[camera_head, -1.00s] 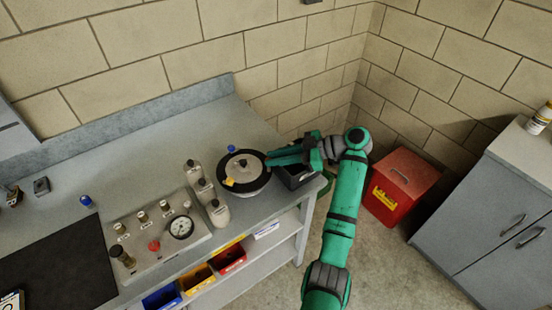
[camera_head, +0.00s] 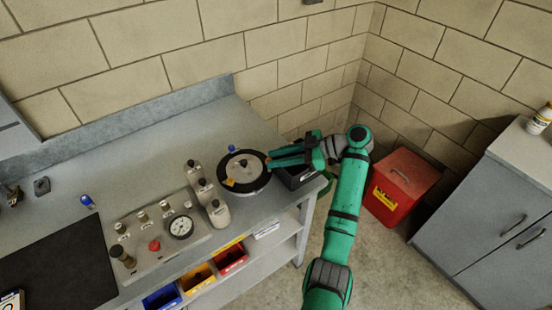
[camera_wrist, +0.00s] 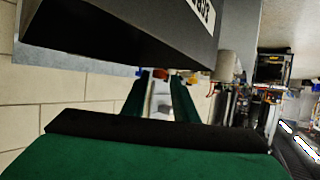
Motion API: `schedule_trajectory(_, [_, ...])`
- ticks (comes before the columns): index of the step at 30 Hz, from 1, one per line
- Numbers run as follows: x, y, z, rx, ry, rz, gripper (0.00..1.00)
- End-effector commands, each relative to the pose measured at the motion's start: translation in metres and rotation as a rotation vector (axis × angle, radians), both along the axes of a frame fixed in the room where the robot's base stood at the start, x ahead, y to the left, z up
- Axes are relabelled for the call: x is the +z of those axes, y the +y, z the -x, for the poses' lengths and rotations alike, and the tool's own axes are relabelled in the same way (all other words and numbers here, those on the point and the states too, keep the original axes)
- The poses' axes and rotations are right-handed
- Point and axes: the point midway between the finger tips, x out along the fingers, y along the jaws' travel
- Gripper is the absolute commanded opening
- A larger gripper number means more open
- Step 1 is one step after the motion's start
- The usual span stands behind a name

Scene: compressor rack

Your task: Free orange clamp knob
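A round vessel lid with a black rim (camera_head: 261,181) and pale centre sits on the bench. A small orange-yellow piece (camera_head: 229,183) lies at its front-left edge; it may be the clamp knob, but it is too small to be sure. A blue knob (camera_head: 232,149) is at the far edge. My gripper (camera_head: 269,161) is at the lid's right side, its fingers pointing left, apart from the orange piece. In the wrist view the two green fingers (camera_wrist: 162,88) stand apart with a gap between them. An orange spot (camera_wrist: 193,78) shows just beyond the right finger.
White-grey bottles (camera_head: 205,190) stand left of the lid, beside a gauge panel (camera_head: 160,245). A black box (camera_head: 296,178) is under my gripper. A red case (camera_head: 402,185) is on the floor. A dark slab (camera_wrist: 130,35) fills the wrist view's top.

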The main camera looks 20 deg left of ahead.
Motion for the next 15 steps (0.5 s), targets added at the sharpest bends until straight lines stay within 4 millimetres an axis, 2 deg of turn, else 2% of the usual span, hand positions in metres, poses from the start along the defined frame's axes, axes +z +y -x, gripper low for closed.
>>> schedule_trajectory(15, [0.033,-0.078,-0.016,0.000,0.000,0.002,0.26])
